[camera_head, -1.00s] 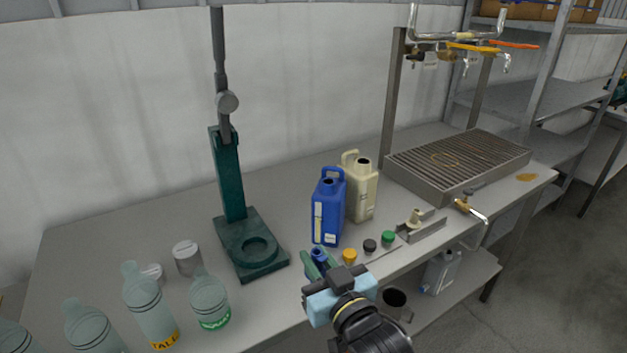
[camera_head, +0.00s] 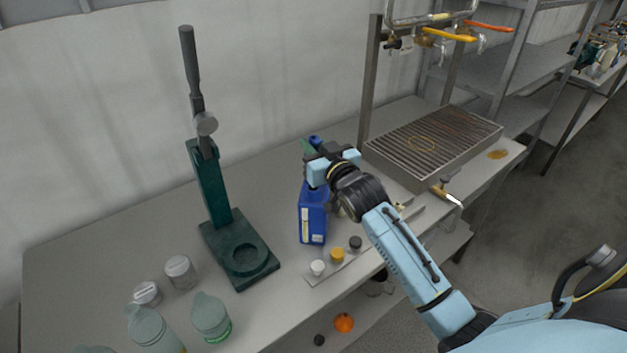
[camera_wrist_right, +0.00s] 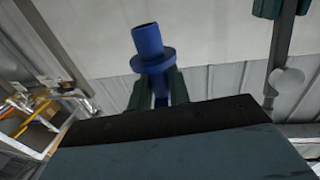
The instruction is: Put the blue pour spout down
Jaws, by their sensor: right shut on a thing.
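The blue pour spout (camera_wrist_right: 151,50) is a short blue tube with a flange. My right gripper (camera_wrist_right: 158,88) is shut on it, with a green finger on each side of it. In the head view the spout (camera_head: 315,141) shows small at the tip of my right gripper (camera_head: 310,147), which is raised above the blue jug (camera_head: 313,218). The gripper and wrist hide the top of that jug and most of the cream jug behind it. My left gripper is not in view.
A strip with white, yellow and black caps (camera_head: 337,256) lies at the bench's front edge. A green press stand (camera_head: 240,250) is at the left, near several bottles (camera_head: 211,318). A grated tray (camera_head: 433,143) is at the right. The bench (camera_head: 110,250) has bare room at back left.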

